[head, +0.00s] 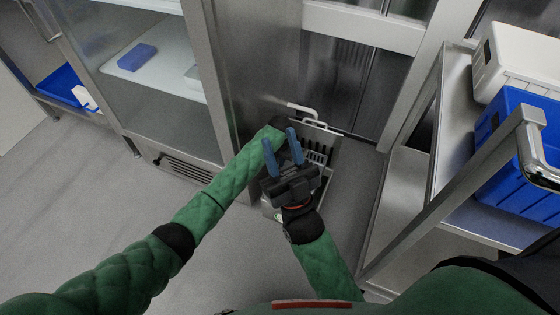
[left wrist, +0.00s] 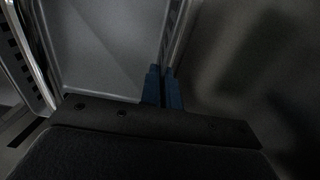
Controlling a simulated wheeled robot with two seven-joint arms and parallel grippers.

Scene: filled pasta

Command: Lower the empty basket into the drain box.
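A grey metal container with dark slots (head: 318,156) stands low by the steel cabinet, with a pale bent handle (head: 303,112) above its far edge. I cannot clearly separate basket from drain box in the head view, because my arms cover much of it. My right gripper (head: 280,138) is above it, its two blue fingers apart and empty. My left arm reaches down behind the right gripper, which hides the left gripper. In the left wrist view the left gripper's blue fingers (left wrist: 164,88) are close together on a thin upright wall, apparently the basket (left wrist: 105,50), whose inside looks empty.
A steel cabinet (head: 232,75) stands close on the left. A steel shelf cart (head: 405,200) on the right carries a blue crate (head: 515,155) and a white bin (head: 520,60). Grey floor (head: 110,205) is free at the lower left.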

